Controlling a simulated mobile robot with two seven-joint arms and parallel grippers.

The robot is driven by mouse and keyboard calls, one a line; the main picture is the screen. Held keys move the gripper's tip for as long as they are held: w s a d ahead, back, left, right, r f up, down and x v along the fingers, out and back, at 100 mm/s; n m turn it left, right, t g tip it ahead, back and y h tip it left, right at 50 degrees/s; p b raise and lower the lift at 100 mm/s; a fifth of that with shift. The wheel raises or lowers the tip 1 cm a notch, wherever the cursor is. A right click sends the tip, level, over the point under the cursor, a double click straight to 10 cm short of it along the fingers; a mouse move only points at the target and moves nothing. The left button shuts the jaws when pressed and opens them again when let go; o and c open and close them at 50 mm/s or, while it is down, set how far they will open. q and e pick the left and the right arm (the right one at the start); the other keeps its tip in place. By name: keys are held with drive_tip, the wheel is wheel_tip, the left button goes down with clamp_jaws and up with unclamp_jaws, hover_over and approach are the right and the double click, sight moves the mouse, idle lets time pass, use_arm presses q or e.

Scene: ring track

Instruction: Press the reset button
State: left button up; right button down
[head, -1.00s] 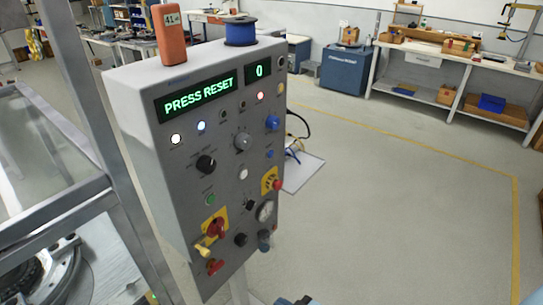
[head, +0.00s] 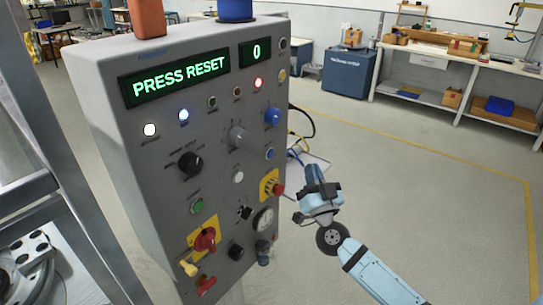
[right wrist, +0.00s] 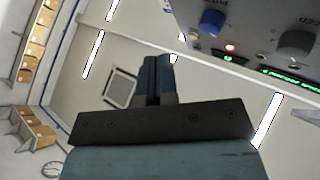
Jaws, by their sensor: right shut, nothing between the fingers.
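The grey control panel (head: 215,100) fills the left and middle of the head view. Its green display (head: 178,82) reads "PRESS RESET" and a smaller one reads "0". The face carries a small blue button (head: 269,153), a white button (head: 238,177) and a green button (head: 197,206). Their labels are too small to read, so I cannot tell which is reset. My right gripper (head: 311,170) is shut and empty, to the right of the panel and apart from it. In the right wrist view its fingers (right wrist: 159,72) are together, with the panel at upper right. My left gripper is not in view.
A metal frame (head: 50,160) stands at left. The floor right of the panel is open.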

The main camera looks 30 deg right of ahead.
sight(270, 154)
idle(0.3)
drive_tip(key=w+a+b, duration=0.1)
drive_tip(key=w+a, duration=0.2)
drive_tip(key=w, duration=0.5)
drive_tip(key=shift+a, duration=0.25)
idle(1.2)
drive_tip(key=shift+w, duration=0.1)
idle(0.6)
drive_tip(key=shift+w+a+r+p, duration=0.1)
drive_tip(key=shift+w+p, duration=0.1)
drive_tip(key=shift+p, duration=0.1)
drive_tip(key=shift+w, duration=0.1)
